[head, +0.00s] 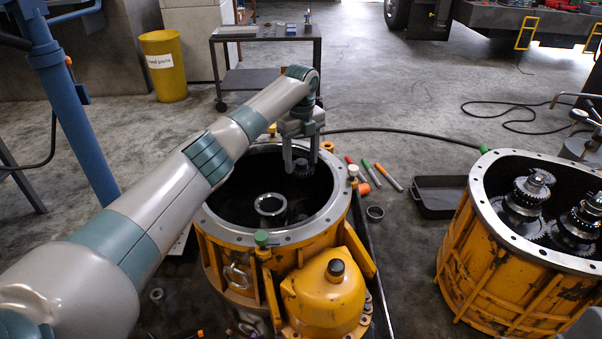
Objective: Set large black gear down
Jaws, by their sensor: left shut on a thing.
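My left gripper (301,156) reaches down over the far right part of the open yellow transmission housing (232,245). It is shut on a large black gear (303,170), a dark toothed part just below the fingers. The gear is inside the housing's opening, near the far right wall. I cannot tell whether it touches anything beneath. A bright metal ring-shaped part (270,206) stands in the middle of the dark interior. The floor of the housing is too dark to see well. My right gripper is not in view.
A second yellow housing (490,260) with gear stacks (526,196) stands at the right. A black tray (437,196), coloured markers (372,173) and a small ring (375,212) lie on the floor between. A cart (266,75) and yellow bin (163,65) stand behind.

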